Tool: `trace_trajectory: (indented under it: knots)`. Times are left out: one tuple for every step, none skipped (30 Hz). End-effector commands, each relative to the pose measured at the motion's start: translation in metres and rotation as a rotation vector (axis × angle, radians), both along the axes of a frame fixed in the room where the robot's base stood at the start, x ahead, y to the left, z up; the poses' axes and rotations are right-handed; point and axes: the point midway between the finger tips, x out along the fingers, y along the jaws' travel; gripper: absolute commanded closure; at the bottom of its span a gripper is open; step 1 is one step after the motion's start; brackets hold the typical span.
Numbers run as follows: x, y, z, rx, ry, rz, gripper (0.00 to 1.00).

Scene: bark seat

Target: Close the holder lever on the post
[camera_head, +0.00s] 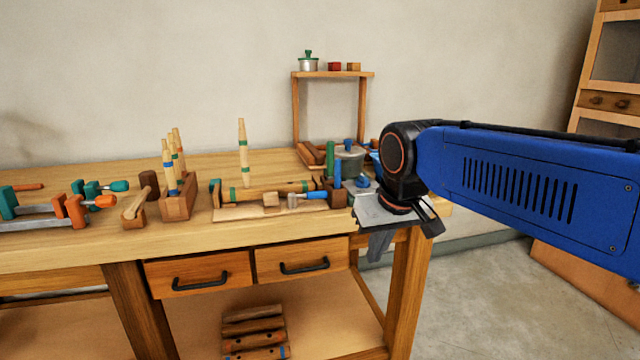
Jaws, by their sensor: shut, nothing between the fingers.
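A light wooden post (243,153) with green bands stands upright at the middle of the bench, beside a horizontal banded wooden piece (265,190) on a low pale board (262,211). I cannot make out for certain which small part is the holder lever, or whether it is open. A small light block and a blue-handled tool (309,195) lie on the board. My gripper (380,246) hangs at the bench's right front corner, right of the post and apart from it. It is shut and empty, and its grey body hides part of that corner.
Wooden blocks holding banded sticks (178,200), a mallet (137,204) and clamps (75,210) lie to the left. A grey pot (349,161) and green and blue cylinders stand behind my gripper. A small shelf (333,74) rises at the back. Drawers (200,272) face the front.

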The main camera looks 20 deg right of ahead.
Motion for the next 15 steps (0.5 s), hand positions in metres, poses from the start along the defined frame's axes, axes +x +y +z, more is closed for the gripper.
trace_trajectory:
  knots:
    - [0.014, 0.001, 0.01, 0.0, 0.003, -0.003, 1.0]
    - [0.021, 0.002, 0.016, 0.001, 0.004, -0.006, 1.0]
    - [0.03, 0.003, 0.024, 0.001, 0.006, -0.01, 1.0]
    - [0.037, 0.003, 0.029, 0.001, 0.009, -0.013, 1.0]
    - [0.045, 0.004, 0.035, 0.001, 0.009, -0.015, 1.0]
    - [0.055, 0.005, 0.042, 0.002, 0.012, -0.019, 1.0]
    - [0.061, 0.006, 0.047, 0.002, 0.014, -0.022, 1.0]
    - [0.069, 0.007, 0.052, 0.002, 0.016, -0.025, 1.0]
    - [0.079, 0.008, 0.059, 0.002, 0.016, -0.03, 1.0]
    - [0.086, 0.009, 0.063, 0.002, 0.019, -0.032, 1.0]
    - [0.093, 0.01, 0.068, 0.002, 0.02, -0.035, 1.0]
    - [0.103, 0.011, 0.074, 0.002, 0.023, -0.038, 1.0]
    - [0.111, 0.012, 0.079, 0.002, 0.023, -0.043, 1.0]
    - [0.118, 0.013, 0.083, 0.002, 0.025, -0.045, 1.0]
    - [0.128, 0.014, 0.088, 0.002, 0.027, -0.049, 1.0]
